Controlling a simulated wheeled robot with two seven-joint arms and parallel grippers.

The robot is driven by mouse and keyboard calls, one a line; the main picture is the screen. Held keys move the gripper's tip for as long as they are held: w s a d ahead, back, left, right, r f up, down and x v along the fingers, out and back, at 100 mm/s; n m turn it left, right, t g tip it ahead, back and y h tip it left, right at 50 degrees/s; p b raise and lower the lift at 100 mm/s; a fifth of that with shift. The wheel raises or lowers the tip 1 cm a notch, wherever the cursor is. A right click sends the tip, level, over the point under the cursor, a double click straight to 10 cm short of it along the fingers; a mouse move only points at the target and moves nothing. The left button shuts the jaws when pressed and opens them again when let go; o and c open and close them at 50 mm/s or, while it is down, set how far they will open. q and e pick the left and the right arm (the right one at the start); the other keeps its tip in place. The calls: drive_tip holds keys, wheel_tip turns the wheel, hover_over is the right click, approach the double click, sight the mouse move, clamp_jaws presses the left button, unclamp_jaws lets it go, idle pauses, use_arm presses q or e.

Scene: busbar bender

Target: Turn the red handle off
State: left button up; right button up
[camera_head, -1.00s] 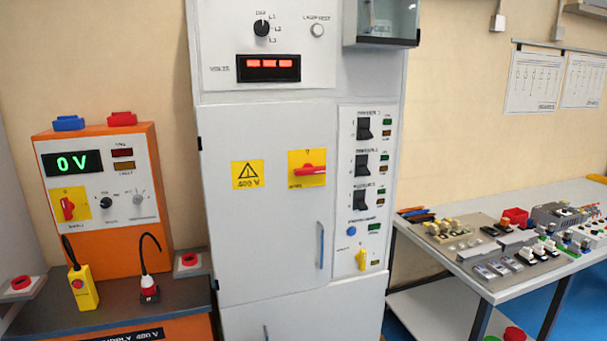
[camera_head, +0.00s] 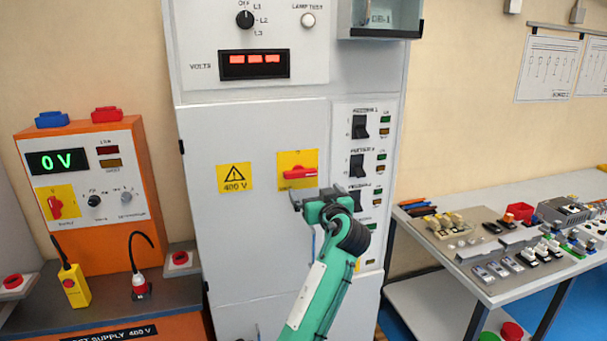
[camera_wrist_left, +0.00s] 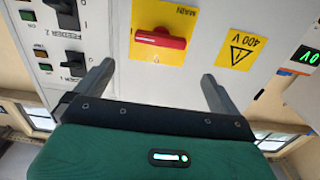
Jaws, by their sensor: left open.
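The red handle (camera_head: 300,173) lies roughly horizontal on a yellow plate (camera_head: 291,158) on the cabinet door. In the left wrist view the red handle (camera_wrist_left: 161,40) lies across its yellow plate, marked MAIN (camera_wrist_left: 174,14). My left gripper (camera_head: 320,196) is just below and right of the handle in the head view, its arm rising from below. In the left wrist view my left gripper (camera_wrist_left: 157,72) is open and empty, its fingers apart on either side below the handle. No contact with the handle shows. My right gripper is not in view.
Feeder switches (camera_head: 358,166) stand to the right of the handle; my arm partly hides the lower ones and the door pull. A 400 V warning label (camera_head: 235,178) is to the left. An orange supply box (camera_head: 90,190) reads 0 V. A parts table (camera_head: 480,230) stands right.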

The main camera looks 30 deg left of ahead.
sight(302, 174)
use_arm(q)
drive_tip(key=p+x, duration=0.4)
drive_tip(key=x, duration=0.6)
drive_tip(key=shift+r, duration=0.15)
drive_tip(key=shift+w+a+p, duration=0.4)
drive_tip(key=shift+a+p, duration=0.05)
drive_tip(key=shift+w+a, duration=0.2)
drive_tip(key=shift+f, duration=0.2)
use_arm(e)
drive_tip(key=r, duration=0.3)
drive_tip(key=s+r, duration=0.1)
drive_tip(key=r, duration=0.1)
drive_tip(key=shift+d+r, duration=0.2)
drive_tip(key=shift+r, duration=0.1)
use_arm(q)
drive_tip(key=shift+c, duration=0.4)
